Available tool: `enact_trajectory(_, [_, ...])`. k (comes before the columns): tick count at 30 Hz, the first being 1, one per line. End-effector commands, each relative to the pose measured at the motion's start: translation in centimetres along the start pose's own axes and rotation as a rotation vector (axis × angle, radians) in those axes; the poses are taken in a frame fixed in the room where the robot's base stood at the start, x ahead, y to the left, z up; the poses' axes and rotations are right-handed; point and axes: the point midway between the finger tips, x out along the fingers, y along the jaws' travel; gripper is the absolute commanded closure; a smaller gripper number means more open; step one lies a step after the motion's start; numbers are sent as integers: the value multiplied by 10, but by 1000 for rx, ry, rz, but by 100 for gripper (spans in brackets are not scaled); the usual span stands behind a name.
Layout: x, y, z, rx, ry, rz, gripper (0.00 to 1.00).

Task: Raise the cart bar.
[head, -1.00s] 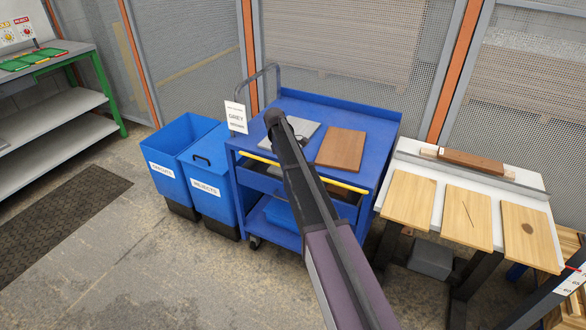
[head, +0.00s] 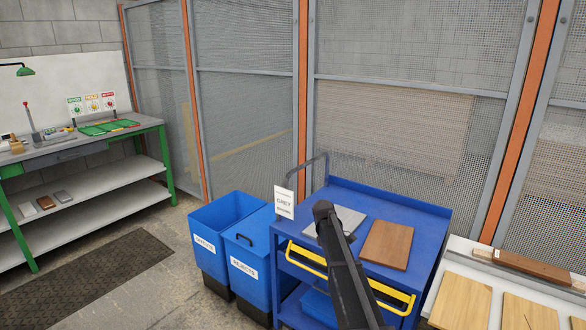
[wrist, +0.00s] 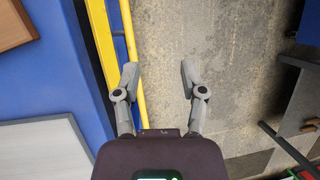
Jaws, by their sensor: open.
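The blue cart (head: 435,225) stands right of centre in the head view. Along its near side is a yellow bar (head: 306,267), set out from a yellow edge strip and partly hidden by my dark arm. In the wrist view, the yellow bar (wrist: 130,32) runs from top to bottom at the left finger, beside the wider yellow strip (wrist: 104,45). My gripper (wrist: 158,72) is open, with bare floor showing between the fingers. The left finger overlaps the bar; I cannot tell whether it touches. The gripper is hidden in the head view.
A brown board (head: 387,245) and a grey board (head: 342,219) lie on the cart. Two blue bins (head: 225,222) stand close to its left. A white table (head: 493,270) with pale boards is at right. Open floor lies at lower left.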

Motion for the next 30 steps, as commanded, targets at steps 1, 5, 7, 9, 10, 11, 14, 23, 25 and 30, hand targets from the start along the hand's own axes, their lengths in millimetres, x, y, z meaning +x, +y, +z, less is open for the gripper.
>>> enact_trajectory(1, [0,-12,13,25,11,4,46])
enact_trajectory(5, [5,-40,39,127,58,16,46])
enact_trajectory(7, [7,-58,56,198,90,22,46])
enact_trajectory(9, [10,-77,74,275,125,26,46])
enact_trajectory(10, [11,-85,82,310,141,27,46])
enact_trajectory(11, [12,-94,89,344,157,27,46])
enact_trajectory(14, [16,-121,113,459,211,25,46])
enact_trajectory(23, [22,-193,172,766,359,-12,46])
enact_trajectory(25, [23,-203,179,811,381,-22,46])
enact_trajectory(30, [24,-213,186,869,408,-34,46])
